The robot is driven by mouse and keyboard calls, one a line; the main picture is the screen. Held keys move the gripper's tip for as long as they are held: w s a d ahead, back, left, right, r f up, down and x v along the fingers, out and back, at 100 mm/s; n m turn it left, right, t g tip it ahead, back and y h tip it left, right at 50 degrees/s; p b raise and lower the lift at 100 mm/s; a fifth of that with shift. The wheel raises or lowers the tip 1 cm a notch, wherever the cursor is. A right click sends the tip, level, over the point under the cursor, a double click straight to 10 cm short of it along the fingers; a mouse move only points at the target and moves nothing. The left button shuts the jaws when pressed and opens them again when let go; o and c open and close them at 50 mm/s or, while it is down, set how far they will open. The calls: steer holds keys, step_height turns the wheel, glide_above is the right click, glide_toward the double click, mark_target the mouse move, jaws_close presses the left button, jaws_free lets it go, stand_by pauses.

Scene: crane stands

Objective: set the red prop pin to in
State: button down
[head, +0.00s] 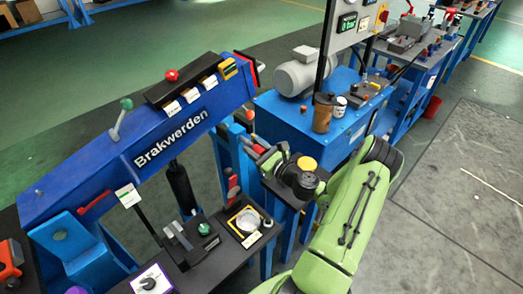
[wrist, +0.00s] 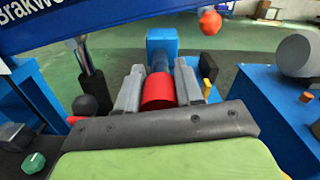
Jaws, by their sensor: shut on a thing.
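The red prop pin (wrist: 158,92) shows in the wrist view as a short red cylinder between the two grey fingers of my gripper (wrist: 160,74). The fingers are shut on it, one on each side. A blue post (wrist: 162,44) stands straight beyond the pin. How far the pin sits in the blue part is hidden by the fingers and the pin's own head. In the head view my gripper (head: 259,153) is beside the blue uprights (head: 232,150) under the right end of the Brakwerden beam (head: 165,145). Only a little red shows at its fingers there.
The blue beam passes above and left of my gripper. A red ball knob (wrist: 210,22) hangs beyond it. A bench with a lever and dial (head: 207,240) stands front left. A blue cabinet (head: 305,128) with a grey motor (head: 296,75) stands to the right.

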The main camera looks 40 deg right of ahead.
steer(key=shift+w, duration=0.55)
steer(key=c, duration=0.7)
jaws_free()
steer(key=shift+c, duration=0.2)
steer(key=s+p, duration=0.2)
steer(key=s, duration=1.4)
steer(key=shift+d, duration=0.15)
